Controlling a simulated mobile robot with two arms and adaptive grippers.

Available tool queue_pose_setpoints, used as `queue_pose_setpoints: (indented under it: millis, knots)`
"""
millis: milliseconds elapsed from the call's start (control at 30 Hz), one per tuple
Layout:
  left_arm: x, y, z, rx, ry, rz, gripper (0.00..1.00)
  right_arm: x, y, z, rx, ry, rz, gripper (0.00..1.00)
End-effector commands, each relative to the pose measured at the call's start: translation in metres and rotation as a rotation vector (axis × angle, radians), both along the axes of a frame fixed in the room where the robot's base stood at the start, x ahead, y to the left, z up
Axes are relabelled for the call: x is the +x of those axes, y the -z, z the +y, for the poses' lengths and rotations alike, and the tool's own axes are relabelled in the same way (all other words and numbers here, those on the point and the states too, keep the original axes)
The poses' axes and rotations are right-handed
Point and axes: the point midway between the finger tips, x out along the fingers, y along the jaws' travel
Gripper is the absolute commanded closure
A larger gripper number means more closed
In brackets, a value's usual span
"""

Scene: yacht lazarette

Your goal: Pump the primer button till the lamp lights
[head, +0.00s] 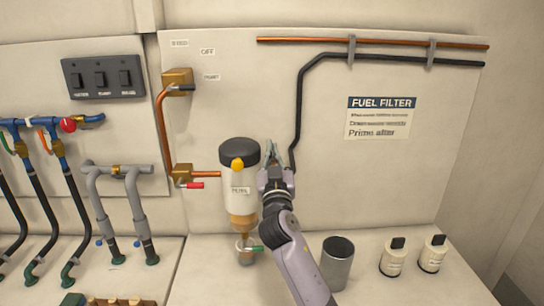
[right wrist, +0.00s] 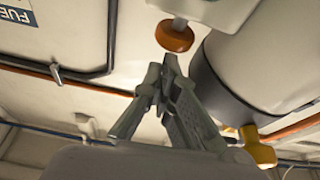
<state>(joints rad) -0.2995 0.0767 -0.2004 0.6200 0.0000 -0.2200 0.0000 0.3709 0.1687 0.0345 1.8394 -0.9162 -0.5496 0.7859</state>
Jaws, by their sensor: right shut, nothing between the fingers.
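The fuel filter (head: 238,187) is a pale cylinder with a black cap, mounted on the wall panel. A yellow knob (head: 238,163) sits on the cap's front; it also shows in the right wrist view (right wrist: 258,148). In the right wrist view, an orange round button (right wrist: 175,36) on a grey stem is just beyond my fingertips; I cannot tell whether they touch it. It is hidden in the head view. My right gripper (head: 268,152) is shut and empty, close to the filter's right side. It shows large in the right wrist view (right wrist: 160,72). I cannot make out a lit lamp.
A grey cup (head: 337,262) and two white canisters (head: 393,258) stand on the ledge at right. A red-handled valve (head: 190,185) and copper pipe are left of the filter.

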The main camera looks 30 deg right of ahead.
Motion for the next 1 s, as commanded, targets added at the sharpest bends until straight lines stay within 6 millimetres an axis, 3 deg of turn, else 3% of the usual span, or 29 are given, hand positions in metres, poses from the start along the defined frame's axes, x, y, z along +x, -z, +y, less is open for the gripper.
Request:
queue_pose_setpoints:
  millis: [33, 100, 500, 1000]
  knots:
    - [0.000, -0.014, 0.000, 0.000, 0.000, 0.000, 1.00, 0.003, -0.020, -0.002, 0.000, 0.000, -0.005, 1.00]
    - [-0.002, 0.004, 0.003, 0.003, 0.001, 0.003, 1.00, -0.010, 0.000, 0.006, 0.000, -0.004, -0.002, 1.00]
    - [-0.001, 0.032, 0.003, 0.003, 0.001, 0.001, 1.00, -0.071, 0.019, 0.039, -0.002, -0.003, -0.006, 1.00]
    - [0.001, 0.034, 0.001, 0.001, 0.000, -0.001, 1.00, -0.081, 0.020, 0.044, -0.003, -0.001, -0.005, 1.00]
